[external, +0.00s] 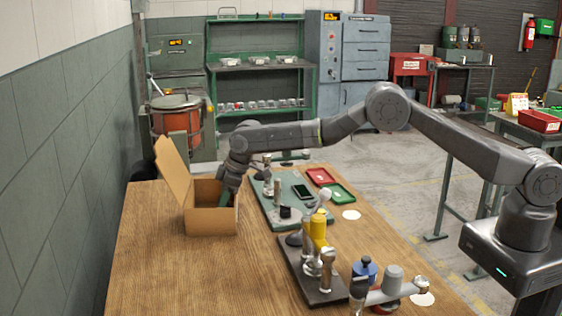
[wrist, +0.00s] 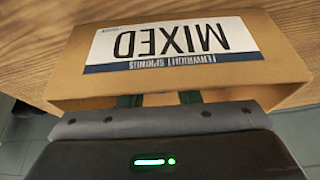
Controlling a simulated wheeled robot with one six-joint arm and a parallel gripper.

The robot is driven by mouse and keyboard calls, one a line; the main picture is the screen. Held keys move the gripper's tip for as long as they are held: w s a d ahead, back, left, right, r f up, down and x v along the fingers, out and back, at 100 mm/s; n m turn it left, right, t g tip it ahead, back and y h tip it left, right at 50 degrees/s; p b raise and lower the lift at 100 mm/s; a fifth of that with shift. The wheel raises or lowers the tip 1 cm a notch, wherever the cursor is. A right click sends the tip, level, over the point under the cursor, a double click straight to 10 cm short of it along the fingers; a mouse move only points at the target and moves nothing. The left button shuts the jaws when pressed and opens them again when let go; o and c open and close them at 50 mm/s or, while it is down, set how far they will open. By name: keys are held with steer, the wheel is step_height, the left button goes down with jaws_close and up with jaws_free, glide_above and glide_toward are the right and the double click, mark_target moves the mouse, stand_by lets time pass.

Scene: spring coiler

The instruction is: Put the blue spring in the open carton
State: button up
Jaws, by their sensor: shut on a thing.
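The open carton (external: 209,222) stands on the wooden table at the left, its flap raised on the left side. In the wrist view the carton (wrist: 75,83) fills the upper middle, with a white label reading MIXED upside down. My gripper (external: 226,198) reaches down into the carton's opening, near its right side. The fingers (wrist: 160,100) show as two green pieces, apart from each other, their tips hidden by the carton. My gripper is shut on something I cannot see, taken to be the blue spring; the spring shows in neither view.
A green mat (external: 272,212) with metal fixtures lies right of the carton. A dark base (external: 325,294) with a yellow cylinder (external: 318,228) stands nearer. Red (external: 320,177) and green (external: 338,193) trays lie farther back. The table (external: 170,275) is clear in front of the carton.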

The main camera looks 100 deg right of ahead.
steer(key=shift+f, duration=0.15)
steer(key=o, duration=0.9)
steer(key=shift+o, duration=0.2)
steer(key=shift+s+r, duration=0.1)
steer(key=shift+r, duration=0.5)
steer(key=b+v, duration=0.2)
steer(key=v, duration=0.9)
steer(key=shift+a+f, duration=0.1)
